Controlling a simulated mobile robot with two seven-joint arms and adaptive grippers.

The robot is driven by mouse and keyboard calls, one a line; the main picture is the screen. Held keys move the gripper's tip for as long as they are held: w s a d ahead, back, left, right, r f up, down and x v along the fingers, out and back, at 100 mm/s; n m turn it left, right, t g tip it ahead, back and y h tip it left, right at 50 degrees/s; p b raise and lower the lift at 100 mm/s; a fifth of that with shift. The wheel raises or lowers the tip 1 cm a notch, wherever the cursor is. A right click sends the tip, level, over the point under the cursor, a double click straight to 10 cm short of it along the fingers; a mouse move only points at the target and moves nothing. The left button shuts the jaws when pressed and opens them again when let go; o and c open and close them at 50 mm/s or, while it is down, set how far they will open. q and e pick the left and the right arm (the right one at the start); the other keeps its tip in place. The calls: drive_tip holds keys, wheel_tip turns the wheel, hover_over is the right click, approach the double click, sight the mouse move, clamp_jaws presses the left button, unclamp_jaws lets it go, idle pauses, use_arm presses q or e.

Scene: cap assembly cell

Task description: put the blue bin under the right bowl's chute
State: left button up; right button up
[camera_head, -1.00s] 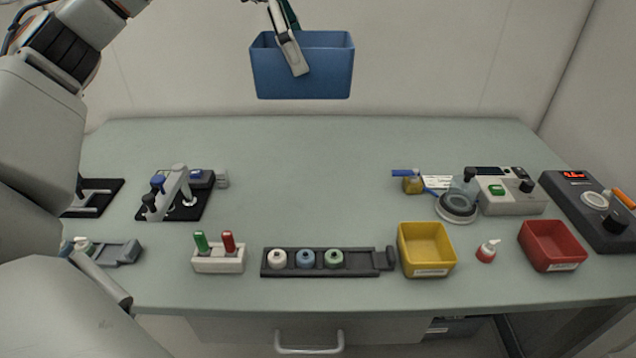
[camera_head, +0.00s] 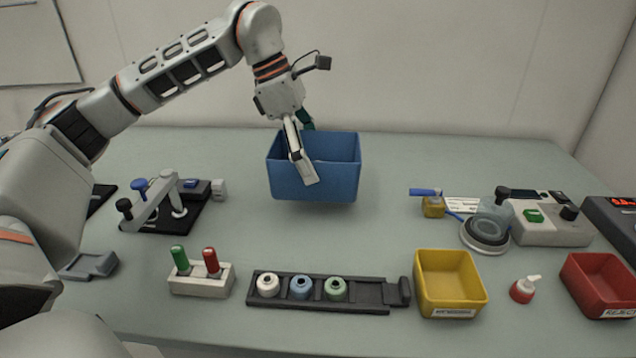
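The blue bin (camera_head: 330,182) is upright over the middle back of the table, with a shadow close beneath it. I cannot tell whether its bottom touches the table. My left gripper (camera_head: 306,165) reaches down from above and is shut on the bin's near wall toward its left, one finger outside and the other mostly hidden behind the wall. No bowl with a chute is recognisable in view. My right gripper is not in view.
A rail with several small caps (camera_head: 325,291), a holder with a green and a red handle (camera_head: 202,278), a yellow bin (camera_head: 450,284) and a red bin (camera_head: 602,285) line the front. A black lever fixture (camera_head: 170,208) stands left. The table behind the bin is clear.

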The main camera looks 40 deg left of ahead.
use_arm(q)
wheel_tip(320, 180, down, 5)
drive_tip(key=shift+f+b, duration=0.15)
drive_tip(key=shift+b, duration=0.5)
drive_tip(key=o, duration=1)
